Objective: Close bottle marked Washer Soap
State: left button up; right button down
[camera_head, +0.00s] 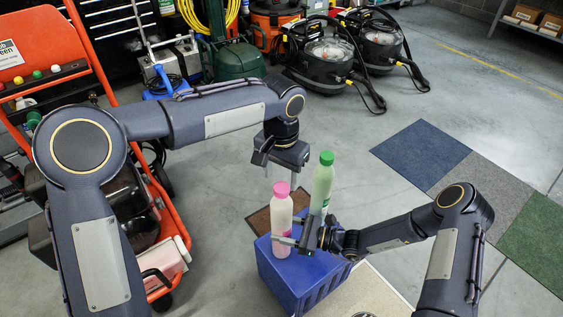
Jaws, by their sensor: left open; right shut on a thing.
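A bottle with a pink cap (281,215) stands upright on a blue box. My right gripper (285,240) is shut around its lower body, coming in from the right with one finger across the front. A light green bottle with a green cap (321,188) stands just behind and to the right; its lower part is hidden by my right gripper. My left gripper (281,167) is open, pointing down just above the pink cap and apart from it. The bottle labels are too small to read, so I cannot tell which one is marked Washer Soap.
The blue box (285,282) is beside a pale surface (385,290) at the front. A brown mat (262,219) lies behind the box. An orange cart (75,45) stands at the left, and black vacuums (325,65) at the back. Floor pads (421,153) lie on the right.

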aim_at(281, 187)
pick_arm(q)
jog(key=shift+f, duration=1.7)
jog(key=c, duration=1)
jog(key=o, duration=1.2)
jog(key=shift+c, duration=0.2)
jog(key=shift+r, duration=0.1)
notch_tip(281, 187, up, 12)
